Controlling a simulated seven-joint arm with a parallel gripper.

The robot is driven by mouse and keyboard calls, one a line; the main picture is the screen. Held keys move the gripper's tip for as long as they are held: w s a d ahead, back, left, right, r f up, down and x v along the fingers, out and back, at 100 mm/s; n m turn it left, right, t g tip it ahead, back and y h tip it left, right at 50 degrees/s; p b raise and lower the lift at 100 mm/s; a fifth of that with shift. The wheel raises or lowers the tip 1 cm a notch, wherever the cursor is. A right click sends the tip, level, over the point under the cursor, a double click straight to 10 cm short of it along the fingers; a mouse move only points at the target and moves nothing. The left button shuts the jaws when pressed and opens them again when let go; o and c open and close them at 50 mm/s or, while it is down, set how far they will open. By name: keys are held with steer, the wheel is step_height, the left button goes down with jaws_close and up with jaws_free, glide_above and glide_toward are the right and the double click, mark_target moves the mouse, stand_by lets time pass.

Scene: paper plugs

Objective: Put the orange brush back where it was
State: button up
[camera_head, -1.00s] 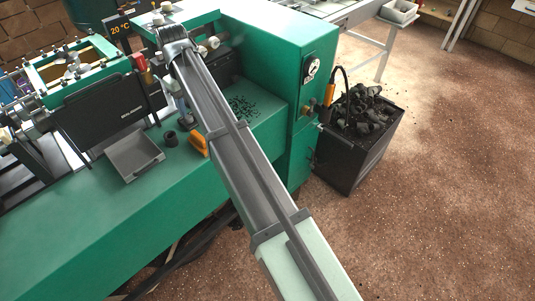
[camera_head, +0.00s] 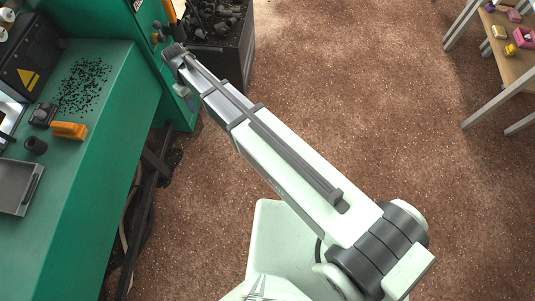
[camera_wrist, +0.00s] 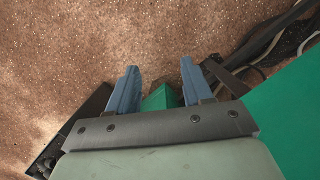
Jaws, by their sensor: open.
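An orange brush-like block (camera_head: 69,130) lies on the green bench (camera_head: 110,130) in the head view, beside a small dark block and just below a scatter of black bits. Its underside is hidden, so I cannot see bristles. My gripper (camera_wrist: 159,64) shows in the wrist view with its two blue fingers apart and nothing between them. Brown floor and a green part of the machine lie beyond the fingers. In the head view my arm's far end is at the machine's right end, clear of the orange block; the fingers are hidden there.
A dark bin (camera_head: 222,45) of black lumps stands right of the machine, near my arm's end. An orange-handled tool (camera_head: 170,12) is beside it. A grey tray (camera_head: 17,186) and a black cup (camera_head: 35,145) are on the bench.

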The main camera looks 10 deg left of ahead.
steer(key=s+d+f+m+g, duration=0.1)
steer(key=d+f+m, duration=0.1)
steer(key=d+f, duration=0.6)
steer(key=s+d+f+m+g, duration=0.1)
steer(key=s+d+f+m, duration=0.15)
steer(key=d, duration=0.95)
steer(key=s+d+f+m+g, duration=0.1)
steer(key=d+f, duration=0.5)
steer(key=d, duration=0.4)
steer(key=s+d+f+m+g+y, duration=0.1)
steer(key=s+d+f+m, duration=0.2)
steer(key=s+d, duration=0.7)
steer(key=s+d+f+m+g, duration=0.1)
steer(key=s+d+f+m, duration=0.2)
steer(key=s+d, duration=0.6)
steer(key=shift+s+d+f+y, duration=0.4)
steer(key=shift+s, duration=0.85)
